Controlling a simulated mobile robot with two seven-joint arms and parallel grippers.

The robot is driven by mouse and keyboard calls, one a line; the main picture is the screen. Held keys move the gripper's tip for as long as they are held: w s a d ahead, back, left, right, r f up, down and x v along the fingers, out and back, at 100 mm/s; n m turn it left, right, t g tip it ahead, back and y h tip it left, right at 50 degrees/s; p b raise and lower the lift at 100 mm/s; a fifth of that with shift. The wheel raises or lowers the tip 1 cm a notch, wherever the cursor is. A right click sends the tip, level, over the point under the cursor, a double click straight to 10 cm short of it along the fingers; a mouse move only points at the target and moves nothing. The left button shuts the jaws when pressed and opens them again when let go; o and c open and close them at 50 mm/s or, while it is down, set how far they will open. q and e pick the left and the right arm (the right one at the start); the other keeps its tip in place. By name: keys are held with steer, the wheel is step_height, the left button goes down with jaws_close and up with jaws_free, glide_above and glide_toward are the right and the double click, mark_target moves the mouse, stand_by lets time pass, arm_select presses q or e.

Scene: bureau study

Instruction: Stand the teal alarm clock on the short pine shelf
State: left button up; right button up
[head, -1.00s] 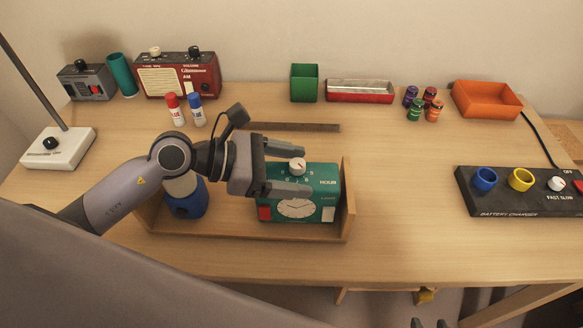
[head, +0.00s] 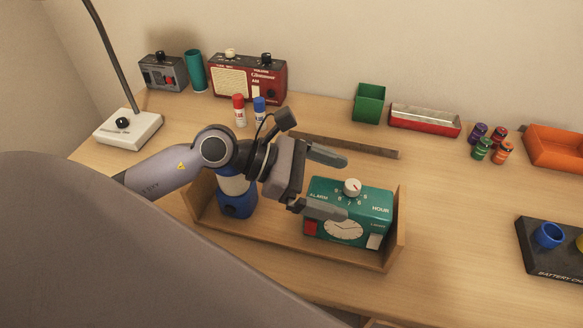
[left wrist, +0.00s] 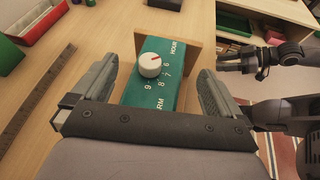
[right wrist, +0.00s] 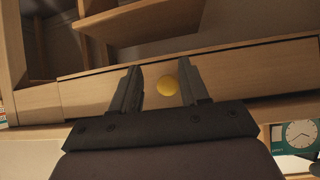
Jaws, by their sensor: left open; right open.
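The teal alarm clock (head: 374,206) stands upright on the short pine shelf (head: 398,240), at its right end near the end panel. Its white dial faces the front and a white knob sits on top. My left gripper (head: 335,184) is open at the clock's upper left, one finger towards the back and one across the front. In the left wrist view the clock's top (left wrist: 165,88) shows between the spread fingers, with gaps beside it. My right gripper (right wrist: 160,88) is open and empty below the desk, before a drawer front with a yellow knob.
A blue object with a pale upper part (head: 236,204) stands at the shelf's left end, partly behind my left arm. A ruler (head: 345,145) lies behind the shelf. Glue sticks (head: 239,110), a red radio (head: 248,80) and a green box (head: 369,103) stand further back.

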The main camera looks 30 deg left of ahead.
arm_select(q)
steer(key=b+v, duration=0.1)
steer(key=v, duration=0.8)
steer(key=shift+b, duration=0.3)
steer(key=shift+s, duration=0.1)
